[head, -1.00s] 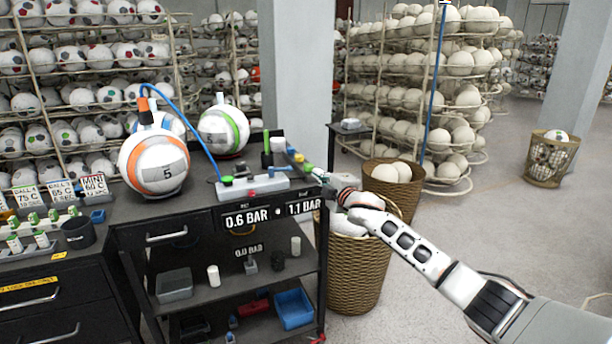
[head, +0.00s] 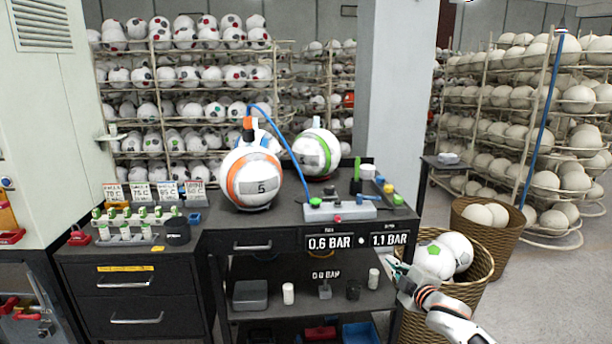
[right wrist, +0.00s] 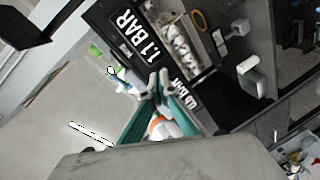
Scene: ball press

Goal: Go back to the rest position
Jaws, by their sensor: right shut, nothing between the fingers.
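My right gripper (head: 397,268) has teal fingers and is shut and empty. It is at the right front corner of the black cart (head: 285,242), in front of a wicker basket (head: 478,262) of balls. In the right wrist view the closed fingers (right wrist: 160,88) appear close to the cart's front, near its pressure labels. My white and grey right forearm comes in from the lower right. My left gripper is not in view.
An orange-striped ball (head: 250,178) and a green-striped ball (head: 316,152) sit on the cart. A control box (head: 340,209) is beside them. A dark drawer unit (head: 130,285) stands left. Open floor (head: 540,300) lies at the right.

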